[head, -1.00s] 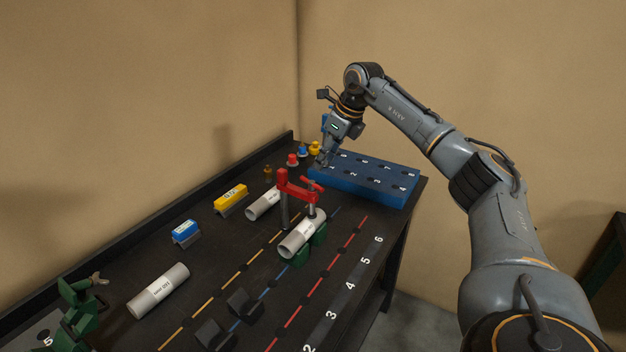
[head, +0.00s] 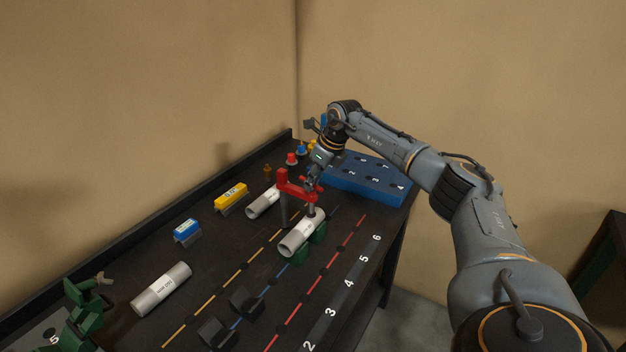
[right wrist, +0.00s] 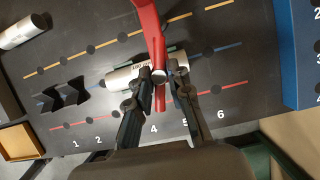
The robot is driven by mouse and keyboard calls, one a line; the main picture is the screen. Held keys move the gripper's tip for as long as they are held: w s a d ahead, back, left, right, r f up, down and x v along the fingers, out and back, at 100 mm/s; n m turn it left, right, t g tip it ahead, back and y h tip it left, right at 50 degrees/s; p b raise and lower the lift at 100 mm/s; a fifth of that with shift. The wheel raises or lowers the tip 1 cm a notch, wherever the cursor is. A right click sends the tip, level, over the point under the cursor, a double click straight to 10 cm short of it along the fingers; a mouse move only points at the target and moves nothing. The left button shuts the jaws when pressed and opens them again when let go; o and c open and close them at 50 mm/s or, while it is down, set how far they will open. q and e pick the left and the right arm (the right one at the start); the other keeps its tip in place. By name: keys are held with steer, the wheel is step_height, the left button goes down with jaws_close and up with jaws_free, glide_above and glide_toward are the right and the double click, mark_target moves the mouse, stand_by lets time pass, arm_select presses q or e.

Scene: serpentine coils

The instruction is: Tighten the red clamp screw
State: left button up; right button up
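My right gripper (head: 312,183) is at the top of the clamp screw. In the right wrist view the right gripper (right wrist: 162,73) has its two fingers apart, one on each side of the screw and its red handle (right wrist: 160,100). I cannot see firm contact. My left gripper is out of view.
A blue numbered block (head: 372,181) stands behind the gripper. Another pipe (head: 160,289), a blue block (head: 186,230) and a yellow block (head: 230,195) lie to the left. A green device (head: 83,311) is at lower left. Black V-shaped rests (head: 245,302) stand in front.

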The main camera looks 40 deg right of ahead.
jaws_close()
steer(key=shift+r+m+h+p, duration=0.15)
steer(key=shift+m+h+p, duration=0.25)
steer(key=shift+m, duration=0.7)
steer(key=shift+w+a+m+h, duration=0.15)
steer(key=shift+m+h, duration=0.65)
steer(key=shift+m, duration=1.2)
steer(key=shift+a+m+g+h, duration=0.1)
steer(key=shift+m+g+h, duration=0.45)
steer(key=shift+m, duration=1.65)
steer(key=shift+t+h, duration=0.25)
steer(key=shift+r+m+g+h+b, duration=0.1)
steer(key=shift+m+g+h+b, duration=0.3)
steer(key=shift+m, duration=1.2)
